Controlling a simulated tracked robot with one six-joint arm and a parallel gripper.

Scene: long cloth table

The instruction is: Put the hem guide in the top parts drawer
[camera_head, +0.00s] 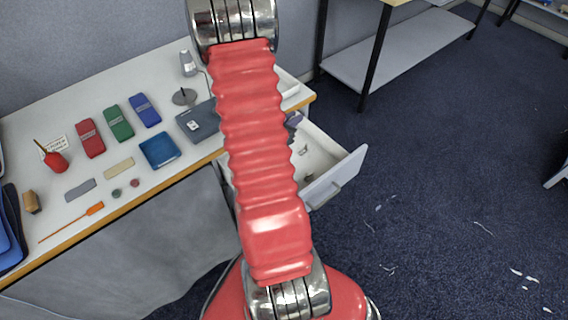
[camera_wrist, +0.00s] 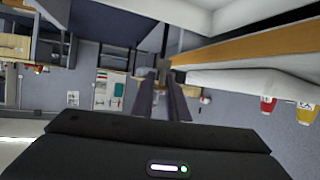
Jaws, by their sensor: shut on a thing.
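My gripper (camera_wrist: 165,88) shows in the wrist view, its two dark fingers closed toward each other on a small grey-brown thing (camera_wrist: 164,65) at their tips. This looks like the hem guide, but it is too small to make out its shape. The top parts drawer (camera_head: 342,175) is pulled open just under the tabletop at the right end of the table in the head view. Its pale inside shows some small dark items. My red arm hides part of the drawer, and the fingertips cannot be made out clearly in the head view.
A shelf rack (camera_head: 390,60) stands behind.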

